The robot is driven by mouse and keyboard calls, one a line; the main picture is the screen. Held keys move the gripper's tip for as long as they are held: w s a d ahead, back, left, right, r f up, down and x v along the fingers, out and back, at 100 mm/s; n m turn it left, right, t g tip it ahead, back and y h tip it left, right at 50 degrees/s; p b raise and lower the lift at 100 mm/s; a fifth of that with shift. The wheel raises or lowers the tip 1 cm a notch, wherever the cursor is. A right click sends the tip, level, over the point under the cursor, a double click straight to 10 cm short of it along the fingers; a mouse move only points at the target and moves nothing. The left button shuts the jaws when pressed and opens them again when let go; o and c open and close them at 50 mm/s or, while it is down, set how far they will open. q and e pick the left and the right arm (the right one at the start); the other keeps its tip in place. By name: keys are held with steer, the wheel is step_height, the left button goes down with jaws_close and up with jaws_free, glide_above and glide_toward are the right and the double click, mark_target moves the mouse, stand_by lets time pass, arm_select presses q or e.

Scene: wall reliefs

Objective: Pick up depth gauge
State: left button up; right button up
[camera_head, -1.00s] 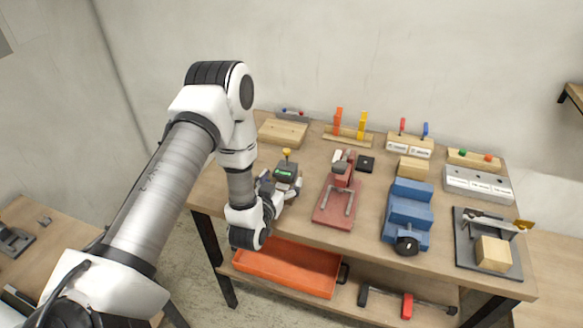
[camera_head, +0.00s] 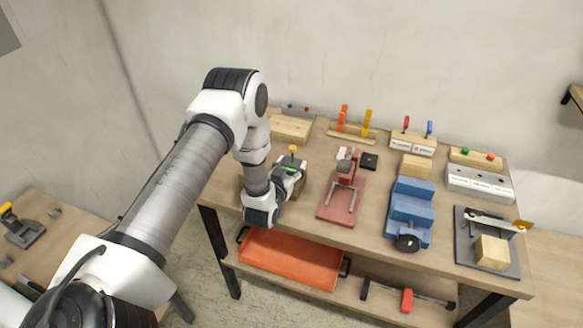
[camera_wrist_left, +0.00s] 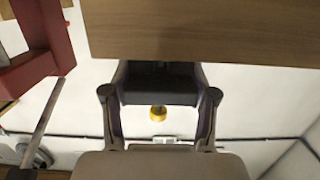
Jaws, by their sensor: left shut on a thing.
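The depth gauge (camera_head: 291,164) is a dark body with a small green display and a yellow knob on top. It is near the left front part of the workbench in the head view, partly hidden by my gripper. My left gripper (camera_head: 285,180) is shut on it from the front. In the left wrist view the dark gauge body (camera_wrist_left: 158,86) sits between the two fingers of my left gripper (camera_wrist_left: 160,95), with the yellow knob showing. I cannot tell whether the gauge touches the bench. My right gripper is not in view.
A red press (camera_head: 341,192) stands to the right of the gauge, with a blue vise (camera_head: 410,208) beyond it. A wooden block (camera_head: 290,129) lies behind. An orange tray (camera_head: 292,262) is on the lower shelf. A second table (camera_head: 60,250) is at left.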

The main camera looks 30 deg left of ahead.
arm_select(q)
steer(key=shift+r+b, duration=0.3)
steer(key=shift+r, duration=0.15)
step_height(320, 180, up, 2)
steer(key=shift+b, duration=0.5)
steer(key=a+b+v, duration=0.1)
steer(key=b+v, duration=0.2)
steer(key=v, duration=1.3)
steer(key=w+d+f+m+h, duration=0.1)
steer(key=w+d, duration=0.3)
steer(key=d, duration=0.4)
steer(key=w+d+f+m+h, duration=0.1)
steer(key=w+d+h, duration=0.2)
steer(key=d, duration=0.5)
steer(key=shift+w+d+m, duration=0.25)
steer(key=shift+w+m, duration=0.15)
steer(key=shift+w, duration=0.1)
